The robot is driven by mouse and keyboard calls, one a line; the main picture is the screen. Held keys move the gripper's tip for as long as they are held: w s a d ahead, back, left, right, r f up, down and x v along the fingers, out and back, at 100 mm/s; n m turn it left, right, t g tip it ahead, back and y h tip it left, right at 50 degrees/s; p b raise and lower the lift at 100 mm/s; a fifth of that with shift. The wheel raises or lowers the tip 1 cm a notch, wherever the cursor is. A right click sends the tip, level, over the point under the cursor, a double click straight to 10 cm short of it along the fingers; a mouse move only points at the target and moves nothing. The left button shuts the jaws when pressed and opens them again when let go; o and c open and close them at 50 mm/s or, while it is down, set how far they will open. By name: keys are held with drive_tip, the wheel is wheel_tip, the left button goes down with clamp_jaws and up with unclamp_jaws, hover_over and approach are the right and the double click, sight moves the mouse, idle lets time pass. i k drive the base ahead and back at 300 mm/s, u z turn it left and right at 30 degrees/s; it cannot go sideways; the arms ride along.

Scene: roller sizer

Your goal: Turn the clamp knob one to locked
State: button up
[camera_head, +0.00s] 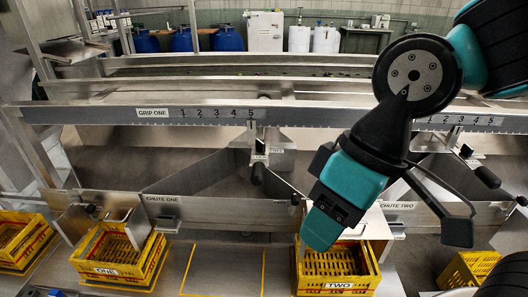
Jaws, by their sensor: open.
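My gripper (321,228), teal and black, reaches down from the upper right. It is open, with nothing seen in it. In the picture it lies right of and below the knob, over the crate marked TWO (340,285), apart from the knob.
A similar black knob (487,177) hangs at the right. Metal chutes marked CHUTE ONE (176,200) and CHUTE TWO (397,206) lie below the rail. A yellow crate marked ONE (108,271) stands at the left. A yellow-outlined floor patch (224,268) between the crates is clear.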

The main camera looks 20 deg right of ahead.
sight(261, 146)
drive_tip(key=u, duration=1)
drive_tip(key=i, duration=0.55)
drive_tip(key=z, duration=0.85)
